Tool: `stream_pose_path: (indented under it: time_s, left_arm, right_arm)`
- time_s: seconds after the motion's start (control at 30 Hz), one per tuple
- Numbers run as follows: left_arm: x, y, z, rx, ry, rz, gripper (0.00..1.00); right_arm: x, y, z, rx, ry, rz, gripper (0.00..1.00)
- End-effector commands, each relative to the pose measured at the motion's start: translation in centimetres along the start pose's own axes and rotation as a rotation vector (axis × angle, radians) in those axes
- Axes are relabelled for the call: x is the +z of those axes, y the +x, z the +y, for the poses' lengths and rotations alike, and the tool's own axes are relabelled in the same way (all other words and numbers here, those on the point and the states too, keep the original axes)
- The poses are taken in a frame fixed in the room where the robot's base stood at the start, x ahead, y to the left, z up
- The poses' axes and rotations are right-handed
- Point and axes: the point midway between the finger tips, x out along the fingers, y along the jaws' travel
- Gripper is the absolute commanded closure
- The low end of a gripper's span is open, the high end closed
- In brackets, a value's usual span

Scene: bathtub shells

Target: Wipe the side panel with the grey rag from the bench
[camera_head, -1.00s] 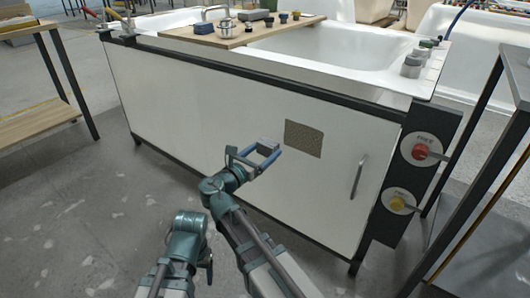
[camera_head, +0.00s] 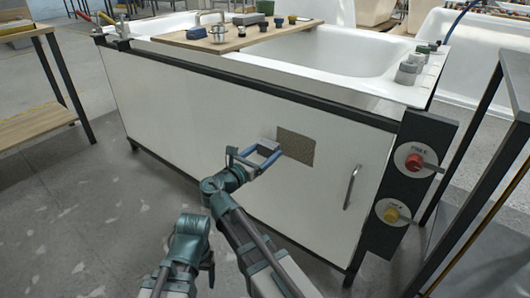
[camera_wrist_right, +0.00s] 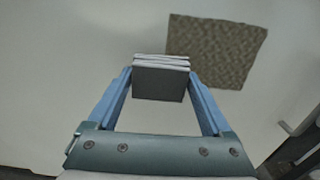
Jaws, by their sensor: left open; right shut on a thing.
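The white side panel (camera_head: 175,110) of the tub bench has a brown speckled rectangular patch (camera_head: 298,148) right of its middle. In the right wrist view the patch (camera_wrist_right: 216,50) lies beyond and to the right of the rag. My right gripper (camera_head: 267,155) is shut on the folded grey rag (camera_wrist_right: 160,82), in front of the panel at the patch's lower left edge. I cannot tell whether the rag touches the panel. My left gripper (camera_head: 208,264) is low, in front of the panel, and empty; its fingers are mostly hidden.
A metal handle (camera_head: 352,187) stands out from the panel right of the patch. Red (camera_head: 414,161) and yellow (camera_head: 391,214) knobs sit on the dark post at right. A wooden board (camera_head: 225,36) with small items spans the tub. Tables stand at both sides.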

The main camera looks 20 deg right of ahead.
Motion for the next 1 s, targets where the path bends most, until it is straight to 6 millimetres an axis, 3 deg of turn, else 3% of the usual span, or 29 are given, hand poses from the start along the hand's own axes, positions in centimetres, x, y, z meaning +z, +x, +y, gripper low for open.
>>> stream_pose_path:
  time_s: [1.0]
  left_arm:
    - [0.0, 0.0, 0.0, 0.0, 0.0, 0.0, 0.26]
  right_arm:
    - [0.0, 1.6, 0.0, 0.0, 0.0, 0.0, 0.61]
